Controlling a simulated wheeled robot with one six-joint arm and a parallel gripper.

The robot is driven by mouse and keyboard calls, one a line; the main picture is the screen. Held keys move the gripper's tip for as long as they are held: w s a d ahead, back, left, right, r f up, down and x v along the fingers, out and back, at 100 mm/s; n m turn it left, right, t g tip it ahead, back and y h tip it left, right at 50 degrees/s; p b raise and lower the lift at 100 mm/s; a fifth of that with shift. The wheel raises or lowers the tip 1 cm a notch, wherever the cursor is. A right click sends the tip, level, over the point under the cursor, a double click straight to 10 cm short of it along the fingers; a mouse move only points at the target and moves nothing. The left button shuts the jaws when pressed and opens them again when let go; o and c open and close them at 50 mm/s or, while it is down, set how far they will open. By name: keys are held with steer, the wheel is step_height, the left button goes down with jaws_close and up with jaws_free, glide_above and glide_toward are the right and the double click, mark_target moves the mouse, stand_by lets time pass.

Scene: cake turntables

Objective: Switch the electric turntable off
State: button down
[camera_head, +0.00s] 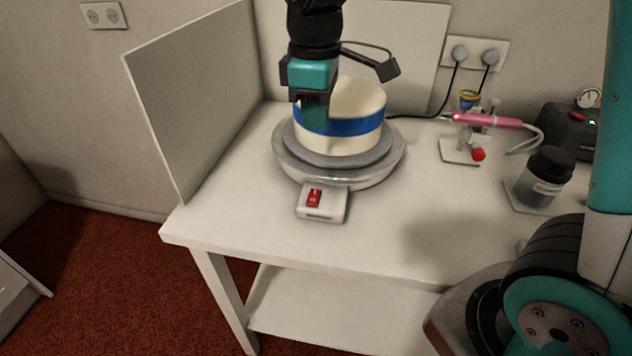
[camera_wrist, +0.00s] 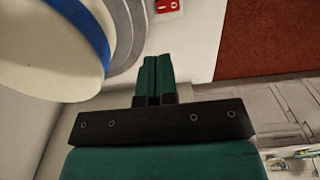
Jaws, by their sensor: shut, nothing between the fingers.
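The electric turntable (camera_head: 348,178) stands on the white table, a round grey plate on a pale base. A cream cake (camera_head: 358,97) with a blue band sits on it. A white switch box (camera_head: 322,214) with a red rocker switch (camera_head: 314,197) juts from its front. The switch also shows in the wrist view (camera_wrist: 167,5), cut by the top edge. My gripper (camera_head: 315,122) is shut and empty, pointing down. In the head view it overlaps the cake's left side, above and behind the switch. In the wrist view its closed fingers (camera_wrist: 154,75) lie below the switch box.
A pink pen-like tool (camera_head: 487,121) on a stand, a dark jar (camera_head: 546,172) and a black device with a gauge (camera_head: 572,130) stand at right. Upright panels (camera_head: 195,95) border the table's left and back. The table front around the switch box is clear.

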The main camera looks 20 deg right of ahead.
mark_target(314, 191)
step_height(314, 191, down, 14)
steer(key=shift+r+b, duration=0.1)
steer(key=shift+b, duration=0.75)
steer(key=shift+a, duration=0.1)
